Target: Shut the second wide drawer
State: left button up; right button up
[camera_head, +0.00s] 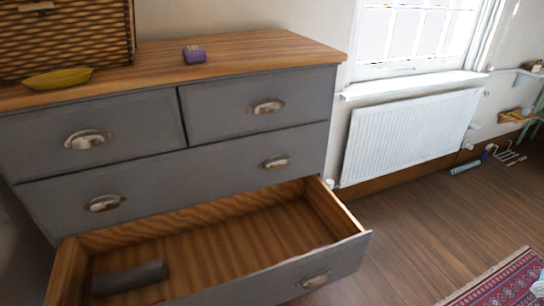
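A grey dresser with a wooden top (240,62) stands at the left. Its second wide drawer (350,245) is pulled well out below the closed first wide drawer (190,180). The open drawer's front has a metal cup handle (314,280) near its right end; its left part runs out of the frame's bottom edge. A dark grey rolled or box-like item (130,278) lies inside at the left. The two small top drawers are closed. Neither of my grippers shows in the head view.
A wicker basket (65,40), a yellow dish (58,79) and a small purple box (194,54) stand on the dresser top. A white radiator (408,136) is on the wall at right. Wooden floor (420,225) is clear up to a red patterned rug (505,285).

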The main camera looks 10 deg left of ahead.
aim_at(229, 250)
jog(key=u, duration=0.9)
